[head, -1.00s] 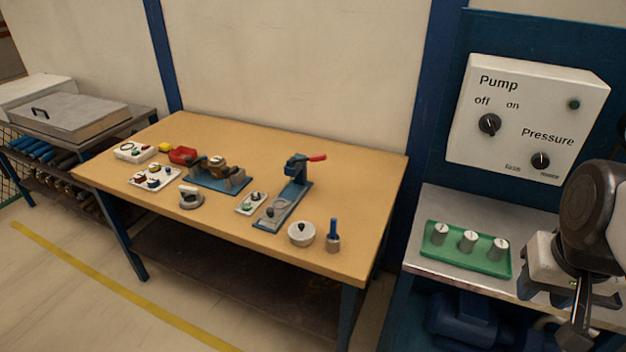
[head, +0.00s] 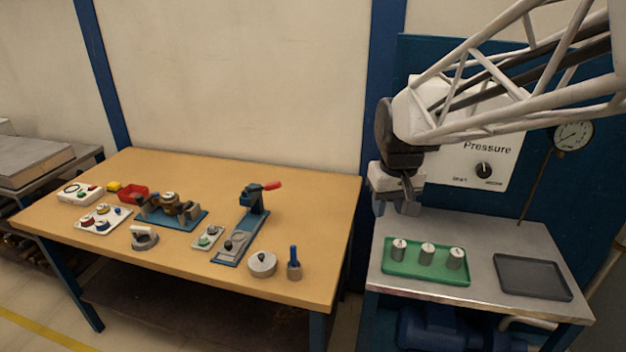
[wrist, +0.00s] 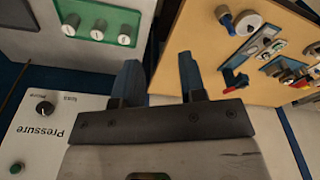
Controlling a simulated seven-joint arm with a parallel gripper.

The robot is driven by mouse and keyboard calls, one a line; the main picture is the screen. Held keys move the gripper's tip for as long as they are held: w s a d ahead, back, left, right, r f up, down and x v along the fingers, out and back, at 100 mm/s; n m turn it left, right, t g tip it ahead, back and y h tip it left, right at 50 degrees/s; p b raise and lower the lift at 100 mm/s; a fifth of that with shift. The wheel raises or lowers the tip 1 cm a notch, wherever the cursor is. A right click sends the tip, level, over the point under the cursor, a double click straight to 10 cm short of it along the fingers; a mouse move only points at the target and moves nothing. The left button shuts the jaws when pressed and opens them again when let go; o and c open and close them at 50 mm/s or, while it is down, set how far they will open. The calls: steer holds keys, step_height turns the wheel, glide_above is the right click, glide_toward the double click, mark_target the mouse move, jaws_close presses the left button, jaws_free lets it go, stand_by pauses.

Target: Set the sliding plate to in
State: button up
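The sliding plate (head: 233,243) is a grey plate with a black knob, at the near end of a blue-based fixture (head: 250,222) on the wooden table. A blue post with a red lever (head: 265,187) stands at the fixture's far end. The fixture with its red lever also shows small in the wrist view (wrist: 236,78), where the plate's position cannot be told. My gripper (head: 397,206) is in the air near the left end of the metal bench, well right of the fixture. In the wrist view my gripper's two blue fingers (wrist: 159,82) are apart with nothing between them.
A round lidded pot (head: 262,264) and a blue-handled tool (head: 294,263) stand right of the fixture; a small switch tray (head: 208,238) lies left of it. The metal bench (head: 480,238) holds a green tray (head: 428,277) with three knobbed cylinders and an empty dark tray (head: 533,276).

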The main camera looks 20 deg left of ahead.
steer(key=w+a+f+n, duration=0.25)
steer(key=w+a, duration=0.35)
steer(key=a, duration=0.5)
steer(key=n+g, duration=0.2)
steer(key=n, duration=0.3)
glide_above(228, 243)
step_height(228, 243, down, 19)
steer(key=shift+w+f, duration=0.1)
steer(key=shift+w, duration=0.05)
steer(key=shift+d, duration=0.1)
steer(key=shift+f, duration=3.9)
